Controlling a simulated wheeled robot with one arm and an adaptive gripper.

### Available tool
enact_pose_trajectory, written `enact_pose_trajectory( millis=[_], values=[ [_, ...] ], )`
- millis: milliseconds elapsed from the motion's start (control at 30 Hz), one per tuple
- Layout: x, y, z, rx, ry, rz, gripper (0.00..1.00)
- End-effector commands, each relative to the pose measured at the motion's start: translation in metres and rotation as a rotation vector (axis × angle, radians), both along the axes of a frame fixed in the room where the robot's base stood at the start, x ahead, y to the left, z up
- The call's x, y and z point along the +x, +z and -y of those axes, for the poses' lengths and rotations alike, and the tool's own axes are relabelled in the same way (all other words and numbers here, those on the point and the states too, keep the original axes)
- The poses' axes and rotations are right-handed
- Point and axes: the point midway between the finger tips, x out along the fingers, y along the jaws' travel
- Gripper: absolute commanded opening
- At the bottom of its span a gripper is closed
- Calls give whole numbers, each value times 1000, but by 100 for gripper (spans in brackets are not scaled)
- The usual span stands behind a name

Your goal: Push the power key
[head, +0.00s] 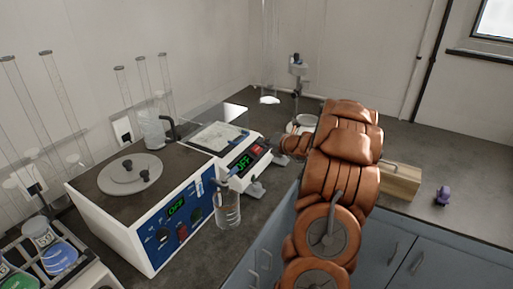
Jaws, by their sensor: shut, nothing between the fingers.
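A white device (217,137) with a flat pale top stands on the dark counter, left of my arm. Its sloped dark front panel has a green display (243,162) reading OFF. A small red key (257,149) sits at the panel's right end, beside the display. My gripper (274,155) shows only as a small dark part at the end of my brown arm, just right of the red key. It appears shut with nothing in it. Its fingertips are small and partly hidden, and I cannot tell whether they touch the device.
A white and blue box (151,209) with a round lid stands left of the device. A clear bottle (228,207) is in front of the panel. Glass tubes and a bottle rack (60,256) are at left. A wooden block (400,181) and purple item (442,195) lie right of my arm.

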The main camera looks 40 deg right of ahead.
Motion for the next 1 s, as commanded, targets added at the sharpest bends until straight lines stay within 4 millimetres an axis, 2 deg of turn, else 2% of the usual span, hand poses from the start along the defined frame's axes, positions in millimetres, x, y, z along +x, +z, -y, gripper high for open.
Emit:
enact_pose_trajectory(
  millis=[33,500,1000],
  values=[
    [-2,9,1,1,-1,1,0],
    [-17,41,5,2,-1,1,0],
    [-19,42,6,1,0,0,0]
  ],
)
